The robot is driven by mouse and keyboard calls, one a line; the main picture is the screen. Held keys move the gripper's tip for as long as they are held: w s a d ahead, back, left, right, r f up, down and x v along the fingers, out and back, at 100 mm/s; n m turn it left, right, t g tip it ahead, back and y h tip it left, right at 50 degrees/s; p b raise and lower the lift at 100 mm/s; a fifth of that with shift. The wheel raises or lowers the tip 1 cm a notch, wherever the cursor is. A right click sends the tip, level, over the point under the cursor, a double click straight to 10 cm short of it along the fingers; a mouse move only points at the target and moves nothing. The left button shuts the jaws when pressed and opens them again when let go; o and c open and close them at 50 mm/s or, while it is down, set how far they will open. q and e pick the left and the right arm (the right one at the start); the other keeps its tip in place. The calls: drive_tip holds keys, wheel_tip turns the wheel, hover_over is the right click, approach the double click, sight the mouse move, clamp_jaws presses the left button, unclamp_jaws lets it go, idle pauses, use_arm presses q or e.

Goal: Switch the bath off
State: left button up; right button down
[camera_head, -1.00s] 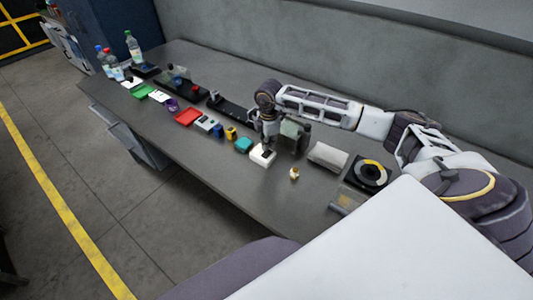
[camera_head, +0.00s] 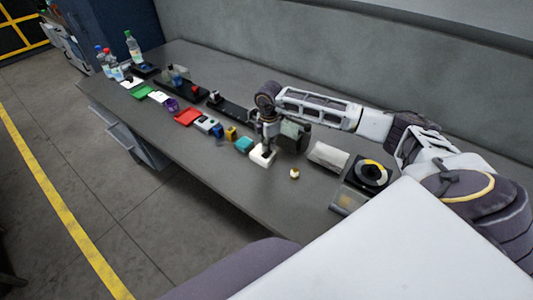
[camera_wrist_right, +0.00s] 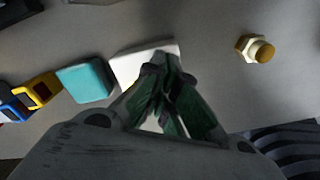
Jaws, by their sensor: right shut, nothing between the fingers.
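A small white box (camera_head: 258,161) lies on the table below my right gripper (camera_head: 266,149). In the right wrist view the white box (camera_wrist_right: 126,66) is partly hidden behind the fingers. My right gripper (camera_wrist_right: 162,62) is shut and empty, pointing down, with its tips over or on the box; I cannot tell whether they touch it. Any switch on the box is covered by the fingers. I cannot tell for certain which object is the bath. My left gripper is not in view.
A teal block (camera_head: 243,144) lies just left of the white box. A brass-coloured nut-like piece (camera_head: 294,173) lies to its right. A pale block (camera_head: 328,156) and a reel (camera_head: 372,173) are further right. Red (camera_head: 188,116), green and other items line the table to the left, with bottles (camera_head: 134,47) at the far end.

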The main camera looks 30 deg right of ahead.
drive_tip(key=shift+f+b, duration=0.3)
drive_tip(key=shift+f, duration=0.3)
idle(0.7)
drive_tip(key=shift+r, duration=0.1)
drive_tip(key=shift+r+p, duration=0.5)
drive_tip(key=shift+r, duration=0.1)
drive_tip(key=shift+r+p, duration=1.75)
drive_tip(key=shift+r, duration=1.15)
drive_tip(key=shift+f, duration=0.1)
